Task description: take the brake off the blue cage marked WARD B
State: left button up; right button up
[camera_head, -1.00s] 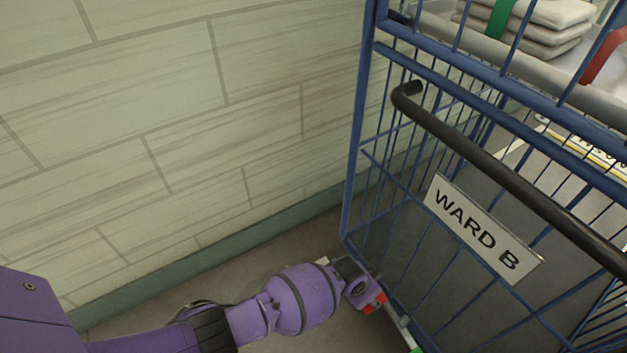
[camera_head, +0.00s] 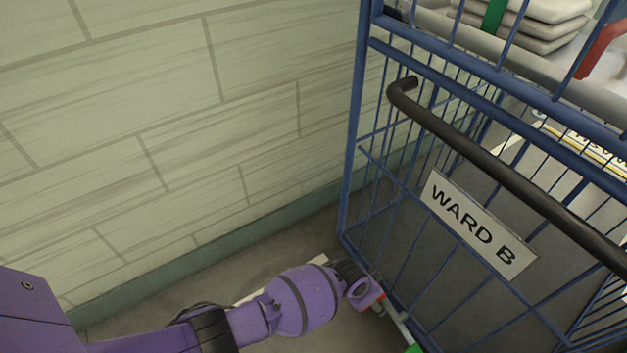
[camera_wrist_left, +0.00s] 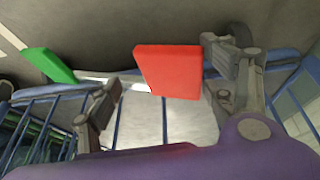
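The blue cage (camera_head: 352,130) stands at the right of the head view, with a white WARD B plate (camera_head: 478,226) on its end. Low at its near corner is a red pedal (camera_wrist_left: 170,72), large in the left wrist view; a little red shows in the head view (camera_head: 378,304). A green pedal (camera_wrist_left: 48,65) lies left of it in the wrist view and at the head view's bottom edge (camera_head: 413,349). My left gripper (camera_wrist_left: 163,70) is open, its fingers apart on either side of the red pedal; contact is unclear. My right gripper is out of view.
A dark push handle (camera_head: 510,178) crosses the cage end above my left arm. A pale tiled wall (camera_head: 180,120) runs close along the left. Some grey floor lies between wall and cage.

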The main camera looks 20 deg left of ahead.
pick_arm(q)
jog(key=shift+w+r, duration=0.25)
jog(key=shift+w, duration=0.15)
jog(key=shift+s+a+r, duration=0.1)
jog(key=shift+a+r, duration=0.05)
jog(key=shift+r, duration=0.3)
jog(key=v, duration=1.1)
jog(key=shift+s, duration=0.25)
jog(key=shift+f, duration=0.25)
